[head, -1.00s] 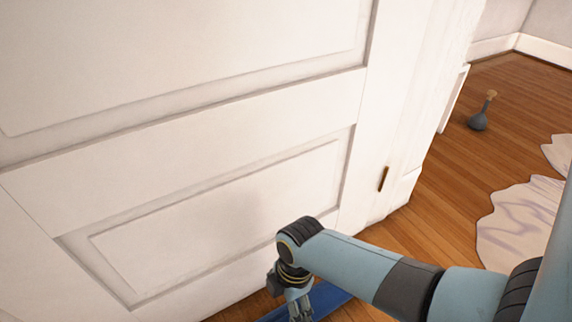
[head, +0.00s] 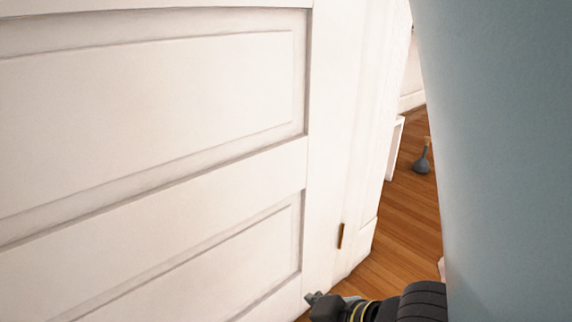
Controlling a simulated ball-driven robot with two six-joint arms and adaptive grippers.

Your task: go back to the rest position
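My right arm comes in from the right, and its large blue-grey link fills the right side of the head view. The dark wrist and part of my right gripper (head: 318,302) show at the bottom edge, in front of the lower right part of a white panelled door (head: 150,190). The fingers are too small and cut off to tell if they are open or shut, or if they touch the door. My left gripper is not in view.
The door fills the left and middle, close by, with a brass hinge (head: 340,236) near its right edge. Beyond it is a strip of wooden floor (head: 400,225) with a grey vase-like object (head: 422,160). My arm hides the room further right.

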